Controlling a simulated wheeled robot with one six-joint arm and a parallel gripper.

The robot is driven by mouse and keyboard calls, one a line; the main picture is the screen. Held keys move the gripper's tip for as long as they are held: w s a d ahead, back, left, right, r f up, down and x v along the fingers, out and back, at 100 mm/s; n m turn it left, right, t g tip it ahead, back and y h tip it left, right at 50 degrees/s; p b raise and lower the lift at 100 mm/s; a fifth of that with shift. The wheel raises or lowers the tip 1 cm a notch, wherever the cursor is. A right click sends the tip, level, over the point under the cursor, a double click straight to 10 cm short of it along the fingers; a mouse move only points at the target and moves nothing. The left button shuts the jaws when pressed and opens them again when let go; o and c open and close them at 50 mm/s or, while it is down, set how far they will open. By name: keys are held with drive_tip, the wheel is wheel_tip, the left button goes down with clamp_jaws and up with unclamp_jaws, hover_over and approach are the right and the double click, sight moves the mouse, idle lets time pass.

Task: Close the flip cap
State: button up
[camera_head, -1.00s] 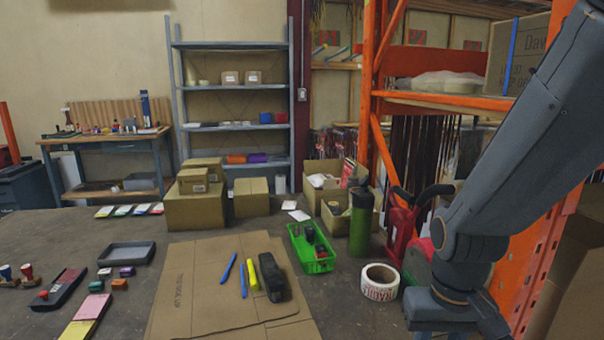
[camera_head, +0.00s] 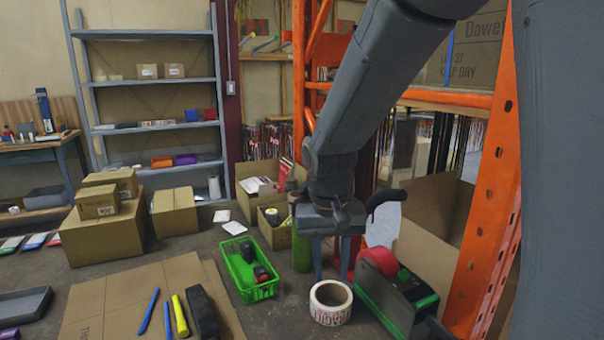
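A green cylindrical bottle (camera_head: 301,251) stands on the table behind the green basket's right side. My arm comes down from the upper right, and my gripper (camera_head: 331,262) points down just right of the bottle in the picture.
A green basket (camera_head: 233,277) with dark items is to the left. A tape roll (camera_head: 331,303) lies in front of my gripper, and a black-and-green device (camera_head: 393,299) stands to its right. Open cartons (camera_head: 268,217) are behind. An orange rack post (camera_head: 487,200) is at right.

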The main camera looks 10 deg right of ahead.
drive_tip(key=w+a+r+m+h, duration=0.15)
drive_tip(key=w+r+m, duration=0.35)
drive_tip(key=w+r, duration=0.7)
drive_tip(key=m+t+h, duration=0.2)
drive_tip(key=m, duration=0.2)
approach(307, 182)
drive_tip(key=shift+p+x, duration=1.15)
drive_tip(key=shift+x, duration=2.65)
drive_tip(key=shift+y, duration=0.25)
clamp_jaws()
